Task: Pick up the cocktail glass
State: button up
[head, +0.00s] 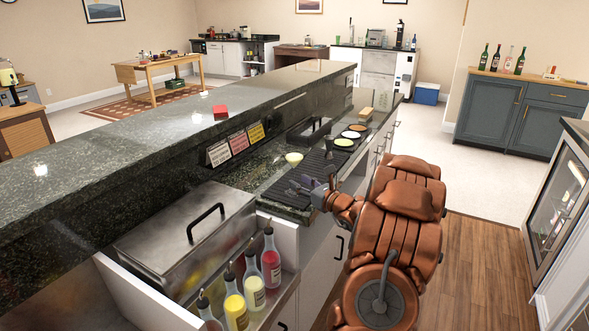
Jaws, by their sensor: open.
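My copper-coloured arm reaches from the lower right towards the bar counter. My gripper (313,188) is grey and small in the head view, with its fingers apart over the dark ribbed bar mat (279,189). I cannot clearly make out a cocktail glass; clear or grey shapes near the fingers blend with the mat. A small pale yellow round vessel (294,157) stands just beyond the gripper, slightly to the left; I cannot tell if it is a glass or a bowl. A dark upright item (328,148) stands past it.
A steel lidded bin (190,235) and a row of bottles (253,281) are nearer. Wooden floor (480,260) on the right is clear.

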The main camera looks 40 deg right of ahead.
jog(key=shift+w+d, duration=0.1)
jog(key=shift+w, duration=0.95)
grip_shut()
